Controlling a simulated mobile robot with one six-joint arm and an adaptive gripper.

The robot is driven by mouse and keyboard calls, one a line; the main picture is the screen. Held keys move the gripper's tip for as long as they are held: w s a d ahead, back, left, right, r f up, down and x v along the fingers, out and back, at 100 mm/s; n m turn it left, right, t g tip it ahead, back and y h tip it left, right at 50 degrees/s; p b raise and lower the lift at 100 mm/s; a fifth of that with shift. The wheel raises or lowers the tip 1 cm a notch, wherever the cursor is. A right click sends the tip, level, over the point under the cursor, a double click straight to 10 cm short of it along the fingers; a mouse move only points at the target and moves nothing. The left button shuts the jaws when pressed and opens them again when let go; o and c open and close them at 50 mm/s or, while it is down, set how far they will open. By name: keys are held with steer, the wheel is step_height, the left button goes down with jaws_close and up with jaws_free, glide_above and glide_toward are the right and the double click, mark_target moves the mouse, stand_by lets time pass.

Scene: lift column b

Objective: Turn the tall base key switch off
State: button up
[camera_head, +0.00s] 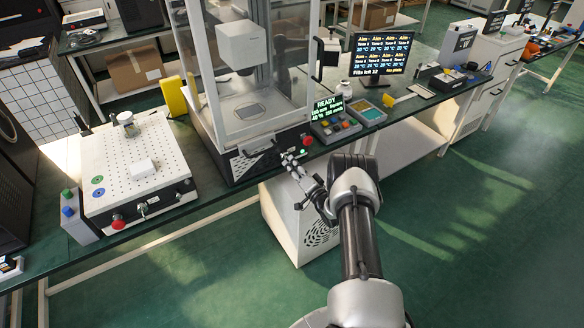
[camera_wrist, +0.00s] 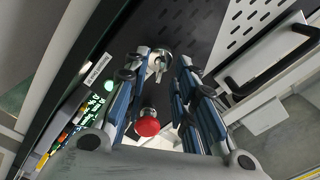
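The tall glass-walled machine (camera_head: 255,60) stands on a dark base (camera_head: 236,165) at the bench's front edge. In the wrist view its key switch (camera_wrist: 158,64) is a silver ring with a metal key, beside a lit green lamp (camera_wrist: 109,86) and a red mushroom button (camera_wrist: 148,124). My gripper (camera_wrist: 163,62) is open, with a blue-and-grey finger on each side of the key. Whether either finger touches the key I cannot tell. In the head view my gripper (camera_head: 291,160) is at the base's front panel and hides the key; the red button (camera_head: 307,141) shows to its right.
A perforated-top device (camera_head: 115,165) with its own red button (camera_head: 118,222) stands to the left. A display box reading READY (camera_head: 328,104) and a button box (camera_head: 335,128) stand right of the machine. A white vented cabinet (camera_head: 290,230) is below the bench. Green floor to the right is clear.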

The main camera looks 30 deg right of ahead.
steer(key=shift+w, duration=0.4)
jaws_close()
